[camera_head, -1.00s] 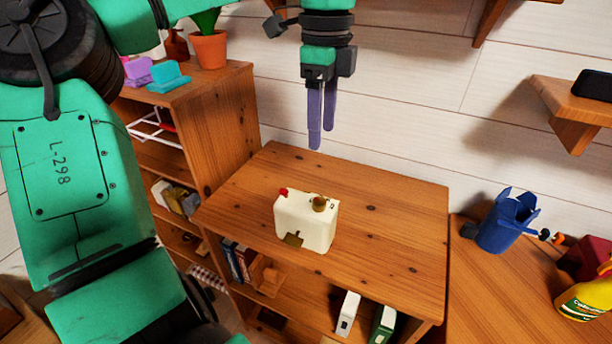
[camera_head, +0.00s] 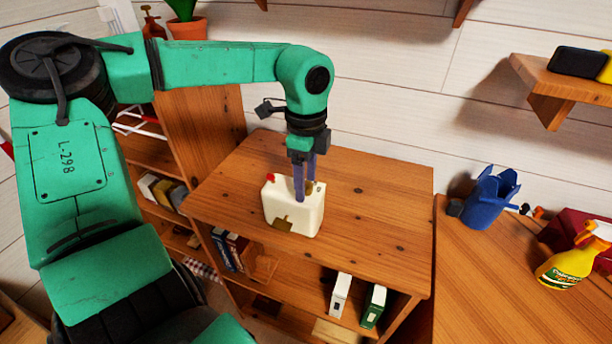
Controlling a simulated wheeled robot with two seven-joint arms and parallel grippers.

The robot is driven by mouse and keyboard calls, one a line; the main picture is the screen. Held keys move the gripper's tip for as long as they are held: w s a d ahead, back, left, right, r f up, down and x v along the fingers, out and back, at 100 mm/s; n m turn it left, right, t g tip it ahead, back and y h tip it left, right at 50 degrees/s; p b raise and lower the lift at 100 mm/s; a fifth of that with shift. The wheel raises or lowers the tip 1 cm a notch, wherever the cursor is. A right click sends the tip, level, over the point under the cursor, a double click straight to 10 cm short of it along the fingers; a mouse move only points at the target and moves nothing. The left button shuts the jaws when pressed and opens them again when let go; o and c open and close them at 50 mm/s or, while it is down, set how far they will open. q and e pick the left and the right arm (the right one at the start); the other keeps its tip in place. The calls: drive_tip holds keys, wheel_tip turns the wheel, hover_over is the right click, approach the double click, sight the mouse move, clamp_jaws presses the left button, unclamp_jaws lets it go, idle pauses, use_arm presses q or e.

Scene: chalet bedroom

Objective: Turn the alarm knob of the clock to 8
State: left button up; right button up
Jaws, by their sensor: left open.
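The clock (camera_head: 293,215) is a cream box standing on the wooden cabinet top. It has a red button (camera_head: 270,178) at its top left and a brass piece low on its front (camera_head: 283,224). A brass knob (camera_head: 318,187) on its top is partly hidden by my fingers. My left gripper (camera_head: 304,198) points straight down at the top of the clock, its purple fingers open by a small gap, at the knob. I cannot tell whether the fingers touch it. The knob's markings are too small to read. My right gripper is not in view.
The cabinet top (camera_head: 377,201) is clear around the clock. A wall shelf (camera_head: 560,92) juts out at upper right. A taller shelf unit (camera_head: 200,135) stands at left.

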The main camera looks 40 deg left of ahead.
use_arm(q)
clamp_jaws()
drive_tip(key=shift+m+b, duration=0.3)
drive_tip(key=shift+b, duration=0.05)
drive_tip(key=shift+f+m+b, duration=0.15)
drive_tip(key=shift+m+b, duration=0.8)
drive_tip(key=shift+m, duration=0.25)
drive_tip(key=shift+m+b, duration=0.4)
drive_tip(key=shift+m, duration=1)
drive_tip(key=shift+r, duration=0.2)
